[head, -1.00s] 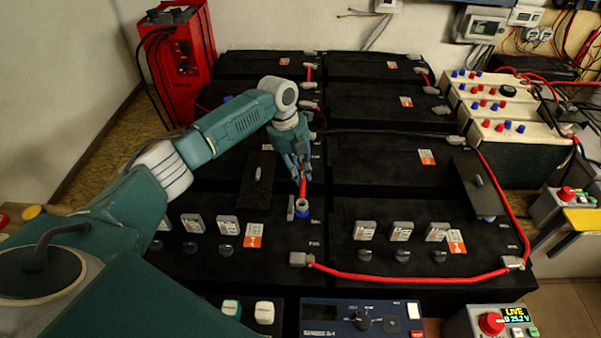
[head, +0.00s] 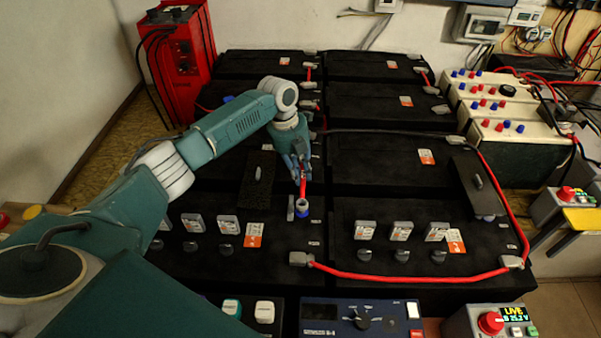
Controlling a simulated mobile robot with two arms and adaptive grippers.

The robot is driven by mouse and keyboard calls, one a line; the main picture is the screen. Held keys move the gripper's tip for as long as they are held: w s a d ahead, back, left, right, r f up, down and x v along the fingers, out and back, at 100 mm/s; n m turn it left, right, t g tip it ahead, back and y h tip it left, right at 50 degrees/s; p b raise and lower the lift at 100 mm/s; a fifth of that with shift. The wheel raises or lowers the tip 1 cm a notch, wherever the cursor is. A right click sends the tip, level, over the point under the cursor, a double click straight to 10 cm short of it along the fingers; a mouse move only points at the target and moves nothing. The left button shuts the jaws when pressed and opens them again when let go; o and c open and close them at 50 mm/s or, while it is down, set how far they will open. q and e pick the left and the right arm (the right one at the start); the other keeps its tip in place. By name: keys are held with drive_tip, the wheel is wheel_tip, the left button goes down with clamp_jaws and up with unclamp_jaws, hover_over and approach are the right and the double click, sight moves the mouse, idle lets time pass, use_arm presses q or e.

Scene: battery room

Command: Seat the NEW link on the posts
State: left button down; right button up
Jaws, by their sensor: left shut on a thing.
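My left gripper (head: 299,166) comes in from the left over the middle of the battery bank, pointing down. It is shut on a short red link (head: 303,186), whose upper part the fingers hide. The link's lower end is at a blue and grey post fitting (head: 302,209) near the inner edge of the front left battery. I cannot tell whether link and fitting touch. A grey upright piece (head: 291,208) stands just left of the fitting. My right gripper is not in view.
A long red cable (head: 410,278) runs across the front right battery (head: 345,225). Black covers with grey handles lie left (head: 256,195) and right (head: 480,190) of the middle. A red charger (head: 180,65) stands at back left. A panel reading LIVE (head: 515,315) is at front right.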

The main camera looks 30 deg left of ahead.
use_arm(q)
drive_tip(key=shift+f, duration=0.5)
drive_tip(key=shift+f+b, duration=0.4)
drive_tip(key=shift+f, duration=0.2)
idle(1.1)
drive_tip(key=c, duration=1.5)
unclamp_jaws()
drive_tip(key=shift+o, duration=0.5)
drive_tip(key=shift+o, duration=1.4)
wheel_tip(320, 180, up, 8)
drive_tip(key=p, duration=0.6)
drive_tip(key=shift+p, duration=0.3)
